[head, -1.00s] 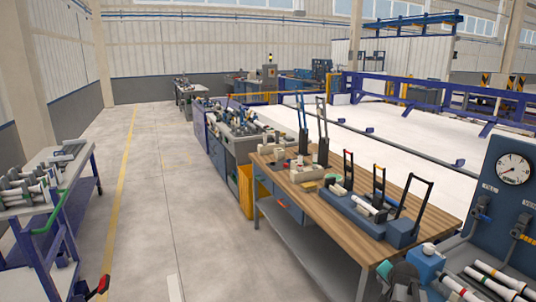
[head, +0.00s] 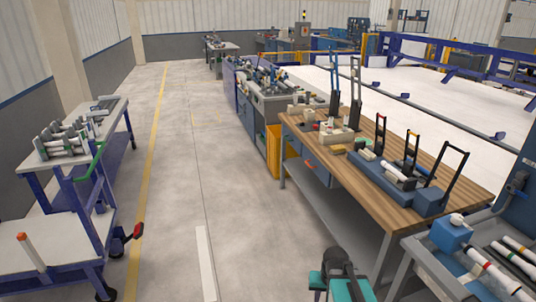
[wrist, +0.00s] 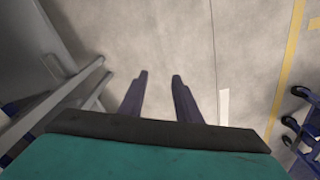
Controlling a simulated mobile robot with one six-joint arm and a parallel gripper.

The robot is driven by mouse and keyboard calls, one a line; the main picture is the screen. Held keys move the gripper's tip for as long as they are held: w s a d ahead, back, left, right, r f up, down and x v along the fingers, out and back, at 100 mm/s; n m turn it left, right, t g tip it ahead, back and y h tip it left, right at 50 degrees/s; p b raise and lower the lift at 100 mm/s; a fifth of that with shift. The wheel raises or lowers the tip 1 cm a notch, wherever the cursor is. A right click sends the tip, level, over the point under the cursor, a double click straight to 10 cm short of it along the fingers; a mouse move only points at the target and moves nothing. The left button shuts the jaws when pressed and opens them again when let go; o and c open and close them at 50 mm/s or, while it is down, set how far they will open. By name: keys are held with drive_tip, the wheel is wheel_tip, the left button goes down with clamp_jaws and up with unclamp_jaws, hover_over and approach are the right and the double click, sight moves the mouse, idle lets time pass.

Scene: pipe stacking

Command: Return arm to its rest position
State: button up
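My gripper (wrist: 158,98) shows in the wrist view with its two dark fingers apart and nothing between them. It points down at the bare grey floor (wrist: 180,40). In the head view part of my arm (head: 340,275) shows at the bottom, beside the grey cart at the right. The fingers are hard to make out there.
A wooden workbench (head: 440,165) with tools stands at the right. A grey cart (head: 425,268) with pipes is at the lower right. A blue cart (head: 85,155) with pipes stands at the left. The floor aisle (head: 195,160) between them is clear.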

drive_tip(key=s+a+f+g+b, duration=0.1)
drive_tip(key=s+f+g+b, duration=0.2)
drive_tip(key=s+f+b, duration=0.5)
drive_tip(key=s+a+f+n+g+b, duration=0.1)
drive_tip(key=s+f+g+b, duration=0.2)
drive_tip(key=s+f, duration=1.6)
wheel_tip(320, 180, down, 8)
drive_tip(key=b, duration=0.4)
drive_tip(key=shift+s+a+b, duration=0.35)
drive_tip(key=shift+s, duration=0.05)
drive_tip(key=shift+d, duration=0.1)
